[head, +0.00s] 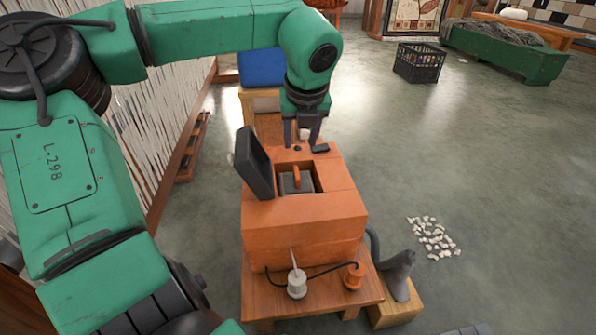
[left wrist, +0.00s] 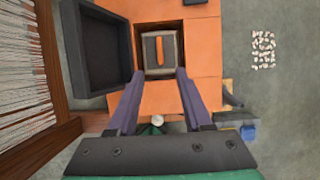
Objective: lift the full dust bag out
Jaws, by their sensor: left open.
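An orange box-shaped machine (head: 305,222) stands on a low wooden table. Its dark lid (head: 257,163) stands open on the left. A grey dust bag (head: 296,184) with an upright orange tab sits inside the square opening. In the left wrist view, the bag (left wrist: 148,52) and its orange tab (left wrist: 159,50) lie just beyond the fingertips, between the lines of the fingers. My left gripper (head: 302,138) is open and empty, above the machine's far end in the head view; it also shows in the left wrist view (left wrist: 160,74). My right gripper is not in view.
The open lid (left wrist: 97,50) stands close on the left of the opening. A white plug (head: 297,283) and an orange plug (head: 353,275) with a cable are at the machine's front. White scraps (head: 433,238) lie on the floor at right. A black crate (head: 419,63) stands farther back.

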